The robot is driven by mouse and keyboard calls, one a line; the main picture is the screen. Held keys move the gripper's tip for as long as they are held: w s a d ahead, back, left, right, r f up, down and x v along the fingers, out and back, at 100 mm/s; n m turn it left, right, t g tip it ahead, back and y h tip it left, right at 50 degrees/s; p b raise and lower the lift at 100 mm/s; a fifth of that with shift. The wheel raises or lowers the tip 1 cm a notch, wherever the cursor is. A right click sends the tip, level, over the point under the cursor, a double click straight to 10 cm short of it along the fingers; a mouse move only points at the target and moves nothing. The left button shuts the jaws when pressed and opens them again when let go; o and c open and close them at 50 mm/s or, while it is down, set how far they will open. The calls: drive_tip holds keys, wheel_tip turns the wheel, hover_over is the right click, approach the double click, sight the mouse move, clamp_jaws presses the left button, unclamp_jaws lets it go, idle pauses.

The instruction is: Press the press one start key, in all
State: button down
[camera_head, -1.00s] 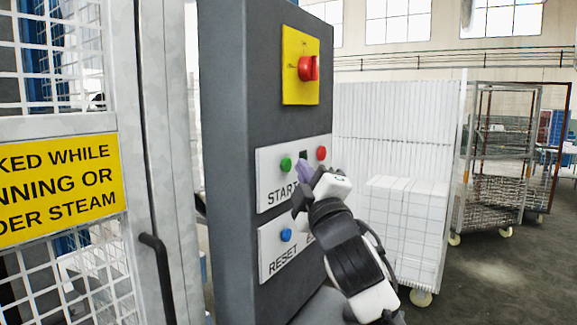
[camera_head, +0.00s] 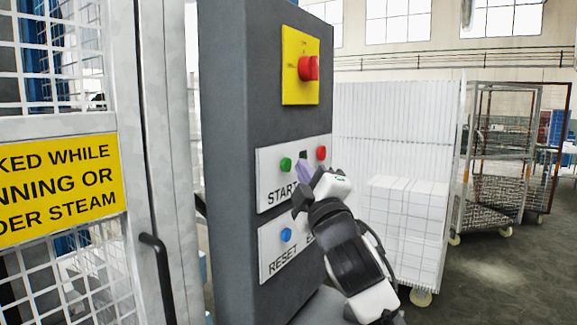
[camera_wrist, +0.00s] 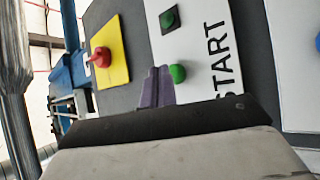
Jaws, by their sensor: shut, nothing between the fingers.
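The green start key (camera_head: 286,164) sits on a white plate (camera_head: 264,184) lettered START, on the grey control pillar. In the wrist view the green key (camera_wrist: 177,73) is just right of my purple fingertips, and the word START runs beside it. My gripper (camera_head: 304,171) is shut and empty, in front of the plate. In the head view its fingertips are a little right of the green key. In the wrist view my gripper (camera_wrist: 157,86) points toward the panel. I cannot tell whether the fingertips touch it.
A red button (camera_head: 321,153) is to the right on the same plate. A blue RESET button (camera_head: 286,235) is below. A red knob (camera_head: 308,68) on a yellow plate (camera_head: 292,92) is above. A mesh gate (camera_head: 60,70) with a black handle (camera_head: 158,270) stands left.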

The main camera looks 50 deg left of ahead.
drive_tip(key=shift+a, duration=0.1)
idle(0.5)
drive_tip(key=shift+s+a, duration=0.1)
drive_tip(key=shift+a, duration=0.25)
drive_tip(key=shift+s+a, duration=0.1)
drive_tip(key=shift+a, duration=0.3)
idle(0.6)
drive_tip(key=shift+d, duration=0.15)
drive_tip(key=shift+w+d, duration=0.2)
drive_tip(key=shift+d, duration=0.45)
drive_tip(key=d, duration=0.2)
drive_tip(key=w+d, duration=0.1)
drive_tip(key=d, duration=0.2)
drive_tip(key=shift+b, duration=0.4)
idle(0.8)
